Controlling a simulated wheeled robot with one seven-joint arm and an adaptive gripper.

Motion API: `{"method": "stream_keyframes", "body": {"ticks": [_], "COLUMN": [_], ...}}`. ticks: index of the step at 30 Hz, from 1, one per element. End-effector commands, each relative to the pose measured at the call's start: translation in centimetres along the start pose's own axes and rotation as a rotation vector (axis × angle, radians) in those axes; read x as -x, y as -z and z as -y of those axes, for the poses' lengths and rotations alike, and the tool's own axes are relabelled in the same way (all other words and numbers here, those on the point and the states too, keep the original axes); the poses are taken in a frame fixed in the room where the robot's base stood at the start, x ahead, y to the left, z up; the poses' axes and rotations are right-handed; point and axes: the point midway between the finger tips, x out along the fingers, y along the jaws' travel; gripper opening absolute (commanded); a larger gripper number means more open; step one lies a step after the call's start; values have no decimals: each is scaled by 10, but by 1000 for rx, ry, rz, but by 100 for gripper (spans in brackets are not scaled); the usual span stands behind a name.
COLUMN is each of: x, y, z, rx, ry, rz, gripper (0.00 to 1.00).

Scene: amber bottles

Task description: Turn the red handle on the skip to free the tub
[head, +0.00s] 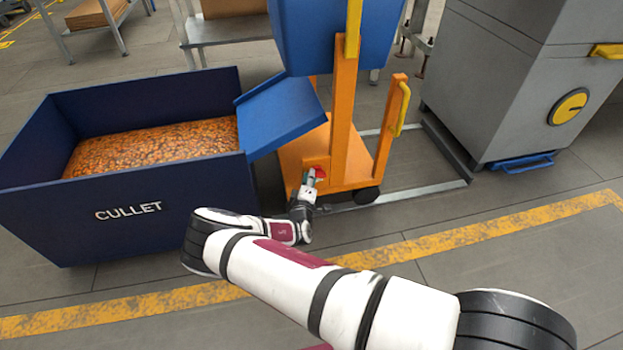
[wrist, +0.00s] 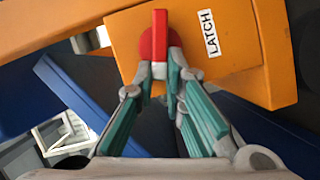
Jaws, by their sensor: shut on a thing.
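The red handle (wrist: 159,38) is on an orange plate of the skip, beside a white label reading LATCH (wrist: 210,34). In the wrist view my gripper (wrist: 159,70) is shut on the red handle, with a fingertip on each side of its lower part. In the head view my gripper (head: 310,178) reaches the low front of the skip's orange frame (head: 343,130), and a little of the red handle (head: 320,173) shows beside it. The blue tub (head: 315,40) sits high on the frame, cut off by the top edge. The latch's inner parts are hidden.
A dark blue bin marked CULLET (head: 128,212), filled with orange-brown bits, stands left of the skip, with a blue chute (head: 282,112) sloping towards it. A grey machine (head: 520,80) stands at the right. A yellow floor line (head: 440,242) crosses the open floor in front.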

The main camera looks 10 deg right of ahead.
Motion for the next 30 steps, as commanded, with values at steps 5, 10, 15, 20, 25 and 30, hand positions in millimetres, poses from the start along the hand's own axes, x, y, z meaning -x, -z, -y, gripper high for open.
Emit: {"method": "stream_keyframes", "body": {"ticks": [5,10,15,20,25,30], "x": [0,0,0,0,0,0], "y": [0,-1,-1,0,0,0], "z": [6,8,10,10,11,11], "rx": [120,204,258,281,288,289], "ry": [-47,-83,-104,-115,-117,-117], "rz": [-1,-1,-2,-2,-3,-4], "gripper": [0,0,0,0,0,0]}}
